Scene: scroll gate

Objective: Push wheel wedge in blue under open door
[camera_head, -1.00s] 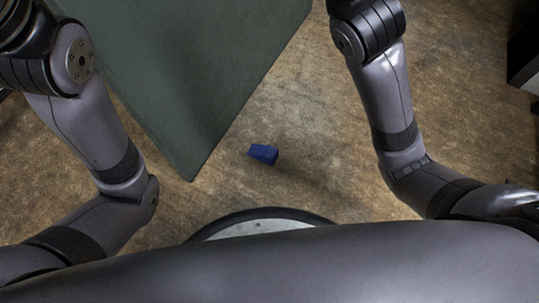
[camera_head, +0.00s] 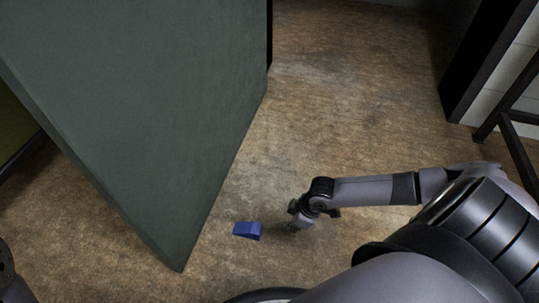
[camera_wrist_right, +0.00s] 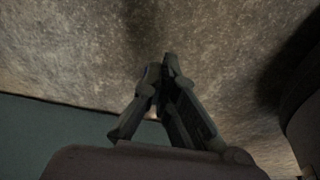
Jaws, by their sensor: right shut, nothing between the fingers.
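The blue wheel wedge (camera_head: 247,231) lies on the floor in the head view, just right of the lower edge of the open door (camera_head: 160,120) with a small gap between them. The green-grey door also shows at the lower left of the right wrist view (camera_wrist_right: 50,135). My right gripper (camera_head: 295,222) is low over the floor, a little to the right of the wedge and apparently apart from it. Its fingers (camera_wrist_right: 163,75) are shut with nothing between them. The wedge is mostly hidden behind the fingers in the wrist view. My left gripper is out of view.
The brown mottled floor (camera_head: 330,110) is clear behind and right of the wedge. A dark post (camera_head: 480,60) and a black metal frame (camera_head: 515,125) stand at the right. The doorway's far side shows little clutter.

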